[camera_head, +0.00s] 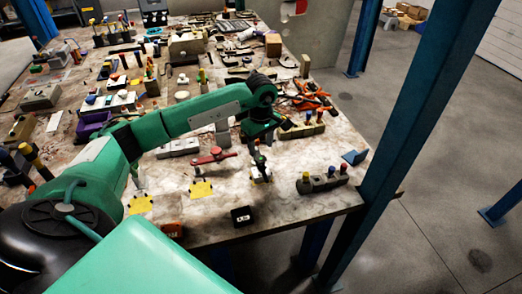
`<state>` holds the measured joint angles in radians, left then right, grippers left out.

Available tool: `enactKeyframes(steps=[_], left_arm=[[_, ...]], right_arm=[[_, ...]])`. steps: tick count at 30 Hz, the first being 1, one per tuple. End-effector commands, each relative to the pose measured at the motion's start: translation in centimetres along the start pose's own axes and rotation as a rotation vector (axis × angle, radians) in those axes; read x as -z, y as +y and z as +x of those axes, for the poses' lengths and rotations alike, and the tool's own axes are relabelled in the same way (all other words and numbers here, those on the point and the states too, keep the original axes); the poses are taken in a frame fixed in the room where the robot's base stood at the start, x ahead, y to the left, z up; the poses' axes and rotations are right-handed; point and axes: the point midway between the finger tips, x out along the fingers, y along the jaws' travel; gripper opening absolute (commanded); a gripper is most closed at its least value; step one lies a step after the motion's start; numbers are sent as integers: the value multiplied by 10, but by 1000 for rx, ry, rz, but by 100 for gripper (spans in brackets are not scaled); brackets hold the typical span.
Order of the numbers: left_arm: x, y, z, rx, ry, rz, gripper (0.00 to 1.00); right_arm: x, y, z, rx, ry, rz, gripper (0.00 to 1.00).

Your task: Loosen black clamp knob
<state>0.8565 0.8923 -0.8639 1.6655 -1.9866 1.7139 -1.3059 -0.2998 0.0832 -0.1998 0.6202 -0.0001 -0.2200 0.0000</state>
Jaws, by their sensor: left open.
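My left arm, green, reaches in from the left over the workbench. Its gripper (259,166) points down over the bench near the front edge and is open. Small dark, red and yellow parts show at the fingertips, too small to tell apart. I cannot make out the black clamp knob with certainty; it may be among the dark parts under the gripper. A red clamp-like piece (213,156) stands just left of the gripper, above a yellow marked pad (201,188). My right gripper is not in view.
A black box with a white label (242,216) sits at the bench's front edge. A grey block with colored knobs (322,181) stands to the right. Orange-handled tools (310,97) lie behind. A blue post (405,130) rises beside the bench's right edge. Many tools crowd the bench's far left.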

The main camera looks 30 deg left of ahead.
Motion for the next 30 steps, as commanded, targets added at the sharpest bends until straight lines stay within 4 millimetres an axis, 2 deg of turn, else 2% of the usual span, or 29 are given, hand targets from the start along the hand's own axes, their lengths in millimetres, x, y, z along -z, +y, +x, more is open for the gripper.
enactKeyframes(steps=[4,9,19,20,25,30], left_arm=[[0,-1,23,3,-2,0,51],[0,0,39,0,-1,0,51],[0,0,44,-1,-1,0,51],[0,0,44,-1,-1,0,49],[0,0,44,-1,-1,0,16],[0,0,44,-1,-1,-4,14]], right_arm=[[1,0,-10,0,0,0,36],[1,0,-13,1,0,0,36],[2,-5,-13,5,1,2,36],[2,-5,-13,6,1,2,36],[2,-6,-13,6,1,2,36],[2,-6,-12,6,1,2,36]])
